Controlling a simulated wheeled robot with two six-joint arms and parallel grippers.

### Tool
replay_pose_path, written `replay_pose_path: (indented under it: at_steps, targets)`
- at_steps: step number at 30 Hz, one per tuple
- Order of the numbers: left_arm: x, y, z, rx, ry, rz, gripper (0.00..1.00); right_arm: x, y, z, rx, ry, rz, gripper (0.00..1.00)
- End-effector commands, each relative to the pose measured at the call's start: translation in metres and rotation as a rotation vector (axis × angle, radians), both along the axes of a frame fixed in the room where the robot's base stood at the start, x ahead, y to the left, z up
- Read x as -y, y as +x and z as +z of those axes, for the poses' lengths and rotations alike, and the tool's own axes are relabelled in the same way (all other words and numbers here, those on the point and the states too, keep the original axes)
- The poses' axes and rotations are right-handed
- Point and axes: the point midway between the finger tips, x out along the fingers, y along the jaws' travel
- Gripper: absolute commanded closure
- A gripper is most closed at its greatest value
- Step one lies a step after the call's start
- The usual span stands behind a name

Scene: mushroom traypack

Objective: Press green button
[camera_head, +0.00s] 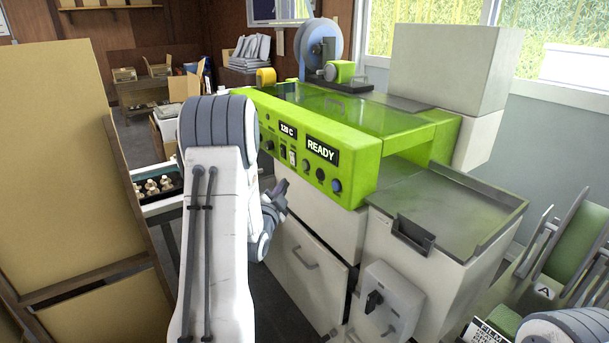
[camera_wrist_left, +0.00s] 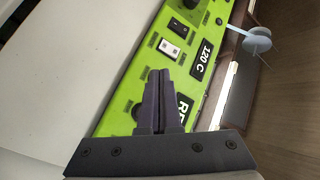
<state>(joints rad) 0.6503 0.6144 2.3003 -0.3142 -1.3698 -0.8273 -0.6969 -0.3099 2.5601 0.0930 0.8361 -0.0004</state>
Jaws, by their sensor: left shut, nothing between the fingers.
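The lime green control panel (camera_head: 318,165) of the packing machine carries a "120 C" display, a "READY" display, switches and several round controls. I cannot make out a separate green button on it in either view. My left gripper (camera_head: 280,190) is shut and empty, just in front of and below the panel in the head view. In the left wrist view its closed fingertips (camera_wrist_left: 158,75) point at the panel, below a white switch (camera_wrist_left: 170,49) and left of the "READY" display (camera_wrist_left: 184,106), which is partly covered. Contact cannot be judged. My right gripper is not in view.
The machine's grey side tray (camera_head: 455,205) and a box with a black rotary switch (camera_head: 388,300) are right of the panel. A tray of mushrooms (camera_head: 158,186) is left of my arm. A green film roll (camera_head: 580,235) stands at the right edge.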

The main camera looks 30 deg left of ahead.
Motion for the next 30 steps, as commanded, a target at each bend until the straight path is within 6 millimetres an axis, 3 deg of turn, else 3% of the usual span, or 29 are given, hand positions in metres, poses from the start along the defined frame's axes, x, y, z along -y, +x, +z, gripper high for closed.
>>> replay_pose_path:
  at_steps: [1, 6, 18, 23, 30]
  targets:
    - [-0.014, -0.007, 0.003, 0.041, 0.048, 0.020, 1.00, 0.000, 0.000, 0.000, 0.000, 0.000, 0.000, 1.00]
    - [-0.034, -0.022, 0.017, 0.139, 0.164, 0.049, 1.00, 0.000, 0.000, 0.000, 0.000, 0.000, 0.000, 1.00]
    - [-0.035, -0.024, 0.021, 0.160, 0.186, 0.053, 1.00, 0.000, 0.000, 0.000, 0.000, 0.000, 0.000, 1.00]
    - [-0.032, -0.016, 0.022, 0.159, 0.184, 0.049, 1.00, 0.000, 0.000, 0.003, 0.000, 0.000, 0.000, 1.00]
    - [-0.019, 0.013, 0.022, 0.159, 0.183, 0.048, 1.00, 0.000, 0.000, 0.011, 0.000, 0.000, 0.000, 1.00]
